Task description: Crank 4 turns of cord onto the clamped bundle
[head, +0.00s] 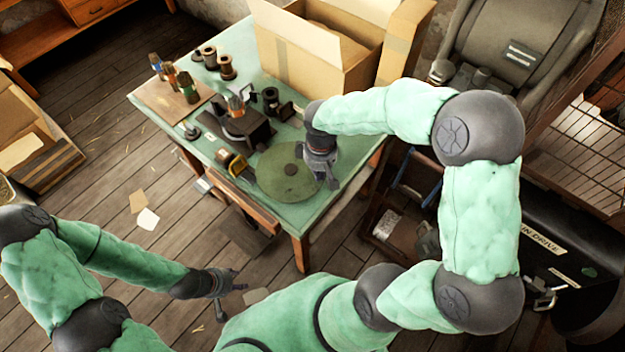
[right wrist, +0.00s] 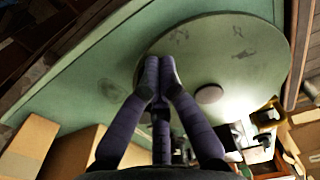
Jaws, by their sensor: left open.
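A round green disc (head: 272,172), probably the handwheel, lies flat at the table's near right corner; its dark hub (head: 291,169) is in the middle. It also shows in the right wrist view (right wrist: 225,60). My right gripper (head: 328,178) hangs over the disc's right edge. In the right wrist view its fingers (right wrist: 160,65) come close together over the rim; no crank knob shows between them. A dark press block (head: 246,130) stands behind the disc, with an orange-banded bundle (head: 236,106) upright at it. My left gripper (head: 228,292) is open and empty, away from the table.
Several banded bundles stand on a wooden board (head: 160,100) at the table's left. Dark and brown spools (head: 226,68) stand behind. An open cardboard box (head: 300,60) fills the back right. The floor at left is mostly clear.

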